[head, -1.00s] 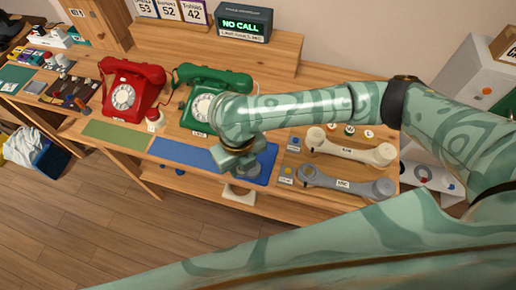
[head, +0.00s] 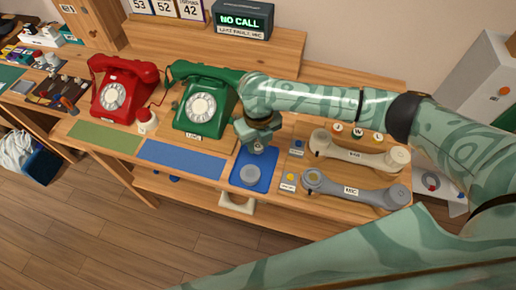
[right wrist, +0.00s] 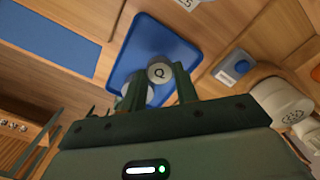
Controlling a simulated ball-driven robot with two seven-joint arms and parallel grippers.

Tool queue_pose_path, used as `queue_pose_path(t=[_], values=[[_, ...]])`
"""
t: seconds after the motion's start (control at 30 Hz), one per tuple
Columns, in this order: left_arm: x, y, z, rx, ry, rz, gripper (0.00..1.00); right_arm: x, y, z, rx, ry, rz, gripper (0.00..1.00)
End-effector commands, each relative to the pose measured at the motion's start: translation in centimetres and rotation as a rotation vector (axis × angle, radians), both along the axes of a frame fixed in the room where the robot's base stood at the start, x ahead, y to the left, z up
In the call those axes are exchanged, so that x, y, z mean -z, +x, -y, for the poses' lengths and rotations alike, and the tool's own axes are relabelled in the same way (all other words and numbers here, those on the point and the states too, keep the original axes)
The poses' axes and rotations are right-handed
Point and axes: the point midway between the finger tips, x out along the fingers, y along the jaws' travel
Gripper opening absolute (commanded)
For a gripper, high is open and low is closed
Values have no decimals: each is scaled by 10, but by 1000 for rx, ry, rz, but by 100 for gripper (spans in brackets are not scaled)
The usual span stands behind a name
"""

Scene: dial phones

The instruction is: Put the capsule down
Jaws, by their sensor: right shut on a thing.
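My right gripper (head: 258,146) hangs over the small blue tray (head: 268,184) on the bench. In the right wrist view its fingers (right wrist: 160,84) are shut on a small round grey capsule marked Q (right wrist: 159,71). Below it, a larger grey disc (head: 249,175) lies in the tray; it shows partly behind a finger in the right wrist view (right wrist: 146,96). The blue tray (right wrist: 184,47) has bare floor around the disc. I cannot tell whether the capsule touches the tray. My left gripper is not in view.
A green phone (head: 203,105) and a red phone (head: 117,92) stand to the left. A long blue mat (head: 181,163) lies left of the tray. A cream handset (head: 358,152) and a grey handset (head: 352,190) lie to the right, with small buttons nearby.

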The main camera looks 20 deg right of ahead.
Motion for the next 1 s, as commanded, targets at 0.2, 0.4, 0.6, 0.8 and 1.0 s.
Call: queue_pose_path(t=[0.2,0.4,0.6,0.8,1.0], values=[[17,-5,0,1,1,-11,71,37,2,2,0,0,-2,17],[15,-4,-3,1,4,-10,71,35,3,2,0,0,1,17],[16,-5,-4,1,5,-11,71,38,3,2,0,-1,0,35],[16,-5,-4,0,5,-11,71,38,3,2,0,-1,1,52],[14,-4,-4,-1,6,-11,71,34,3,2,0,-1,2,52]])
